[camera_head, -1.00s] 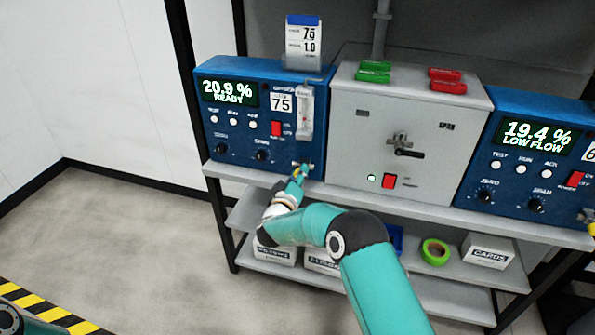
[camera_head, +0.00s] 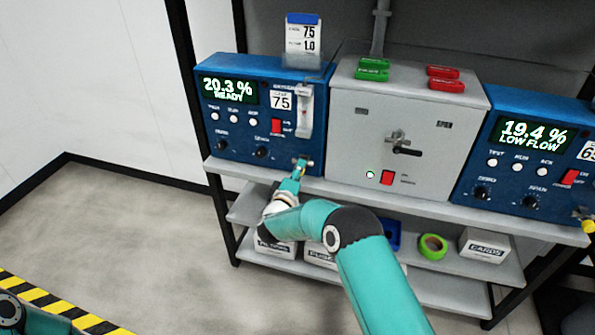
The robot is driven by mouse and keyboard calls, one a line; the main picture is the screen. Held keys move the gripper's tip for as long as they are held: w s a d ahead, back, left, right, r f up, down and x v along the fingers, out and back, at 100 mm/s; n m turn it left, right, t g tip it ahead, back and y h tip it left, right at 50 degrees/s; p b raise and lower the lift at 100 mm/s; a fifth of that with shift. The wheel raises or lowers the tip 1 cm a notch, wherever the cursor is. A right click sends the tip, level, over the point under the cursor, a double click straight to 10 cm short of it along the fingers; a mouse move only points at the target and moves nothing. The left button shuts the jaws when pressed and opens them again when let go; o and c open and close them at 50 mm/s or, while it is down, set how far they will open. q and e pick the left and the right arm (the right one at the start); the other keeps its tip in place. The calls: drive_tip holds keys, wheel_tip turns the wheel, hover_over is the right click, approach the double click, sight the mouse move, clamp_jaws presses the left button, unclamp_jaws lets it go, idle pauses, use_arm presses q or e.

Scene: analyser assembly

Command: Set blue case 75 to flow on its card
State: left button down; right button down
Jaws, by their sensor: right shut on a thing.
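Blue case 75 (camera_head: 236,133) stands at the left end of the shelf. Its display (camera_head: 228,90) reads 20.3 % READY. A clear flow tube (camera_head: 305,112) is mounted at its right front. Its card (camera_head: 303,36) stands on top with a blue upper edge and reads 75 and 1.0. My right gripper (camera_head: 300,166) is at the lower right corner of the case front, shut on a small flow knob (camera_head: 302,162), which it mostly hides. The float level in the tube is too small to read. My left gripper is out of view.
A grey panel box (camera_head: 400,125) with a black-handled valve, green tags (camera_head: 371,70) and red tags (camera_head: 445,79) stands right of the case. Another blue case (camera_head: 515,150) reads 19.4 % LOW FLOW. The lower shelf holds boxes and green tape (camera_head: 432,246).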

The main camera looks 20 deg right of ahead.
drive_tip(key=shift+w+a, duration=0.1)
drive_tip(key=shift+a, duration=0.25)
drive_tip(key=c, duration=0.9)
unclamp_jaws()
drive_tip(key=shift+o, duration=0.3)
drive_tip(key=shift+d, duration=0.15)
drive_tip(key=v, duration=1.2)
drive_tip(key=shift+d+f, duration=0.1)
